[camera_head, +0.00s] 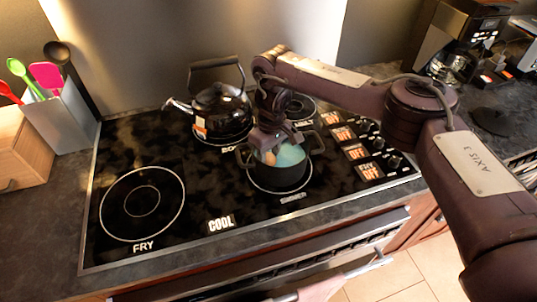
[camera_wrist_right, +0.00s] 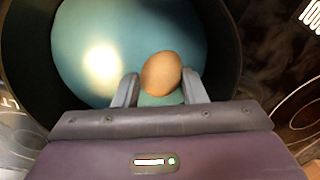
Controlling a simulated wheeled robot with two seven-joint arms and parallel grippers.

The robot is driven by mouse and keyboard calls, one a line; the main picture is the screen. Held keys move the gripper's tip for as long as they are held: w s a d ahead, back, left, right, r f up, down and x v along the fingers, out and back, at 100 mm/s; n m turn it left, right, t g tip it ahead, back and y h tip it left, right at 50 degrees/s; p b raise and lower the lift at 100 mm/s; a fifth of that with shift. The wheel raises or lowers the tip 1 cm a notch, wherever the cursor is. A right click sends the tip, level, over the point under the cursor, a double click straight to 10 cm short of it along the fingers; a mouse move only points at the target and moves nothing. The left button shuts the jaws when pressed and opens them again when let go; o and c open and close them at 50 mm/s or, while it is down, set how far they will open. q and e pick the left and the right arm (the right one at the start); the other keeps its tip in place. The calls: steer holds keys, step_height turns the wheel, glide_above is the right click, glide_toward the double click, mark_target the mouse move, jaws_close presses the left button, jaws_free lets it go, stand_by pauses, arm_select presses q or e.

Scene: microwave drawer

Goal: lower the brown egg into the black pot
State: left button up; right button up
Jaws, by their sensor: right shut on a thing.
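The black pot (camera_head: 277,178) stands on the front right burner of the cooktop. It holds light blue liquid, which fills much of the right wrist view (camera_wrist_right: 85,50). My right gripper (camera_head: 267,154) reaches down over the left part of the pot's opening. It is shut on the brown egg (camera_wrist_right: 161,73), which sits between the two fingertips. The egg also shows small in the head view (camera_head: 269,158). It is over the liquid, inside the pot's outline; I cannot tell whether it touches the liquid. My left gripper is not in view.
A black kettle (camera_head: 222,112) stands on the burner behind and left of the pot. The fry burner (camera_head: 142,203) at the front left is empty. A utensil holder (camera_head: 58,121) stands at the left, and a coffee maker (camera_head: 462,45) at the back right.

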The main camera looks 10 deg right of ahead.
steer(key=o, duration=0.7)
